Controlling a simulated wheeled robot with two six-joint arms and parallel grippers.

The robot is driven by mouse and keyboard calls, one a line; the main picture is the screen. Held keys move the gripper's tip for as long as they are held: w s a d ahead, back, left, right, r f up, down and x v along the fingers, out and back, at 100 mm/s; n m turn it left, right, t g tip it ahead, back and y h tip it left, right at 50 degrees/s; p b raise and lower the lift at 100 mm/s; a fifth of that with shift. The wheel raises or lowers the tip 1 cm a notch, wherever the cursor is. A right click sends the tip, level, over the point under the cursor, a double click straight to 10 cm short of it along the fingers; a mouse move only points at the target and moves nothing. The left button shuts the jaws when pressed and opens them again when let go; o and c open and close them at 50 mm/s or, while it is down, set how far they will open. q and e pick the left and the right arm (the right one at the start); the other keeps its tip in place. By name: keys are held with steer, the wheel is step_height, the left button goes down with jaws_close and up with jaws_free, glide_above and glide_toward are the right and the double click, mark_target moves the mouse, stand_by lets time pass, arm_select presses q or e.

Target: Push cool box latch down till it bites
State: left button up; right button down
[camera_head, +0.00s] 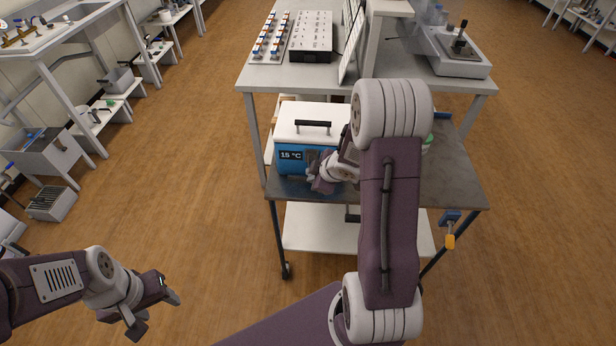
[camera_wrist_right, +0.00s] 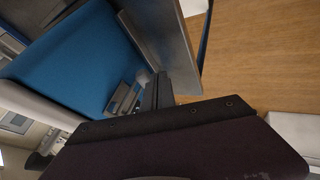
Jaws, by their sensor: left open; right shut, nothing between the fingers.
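The cool box (camera_head: 311,122) has a white lid with a black handle and a blue body with a display reading 15 °C. In the right wrist view the blue box wall (camera_wrist_right: 75,60) fills the left. A grey metal latch (camera_wrist_right: 124,98) on it lies close beside my right fingertips (camera_wrist_right: 156,85). I cannot tell if they touch. My left gripper (camera_head: 155,308) is open and empty over the floor at lower left.
The cart's dark middle shelf (camera_head: 440,185) has bare room at the right. Open wooden floor lies left of the cart.

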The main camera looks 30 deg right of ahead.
steer(key=shift+w+d, duration=0.3)
steer(key=shift+s+a+r, duration=0.2)
steer(key=shift+s, duration=0.1)
steer(key=shift+w+f, duration=0.1)
steer(key=shift+f, duration=0.1)
steer(key=b, duration=0.2)
steer(key=shift+w+d+f+t+b, duration=0.25)
steer(key=shift+w+f+t+b, duration=0.05)
steer(key=shift+f+b, duration=0.1)
steer(key=shift+r+h+b, duration=0.2)
steer(key=shift+h+b, duration=0.1)
steer(key=shift+b, duration=0.05)
steer(key=shift+r, duration=0.3)
arm_select(q)
step_height(320, 180, down, 3)
steer(key=shift+w, duration=0.15)
arm_select(e)
steer(key=shift+w+d, duration=0.1)
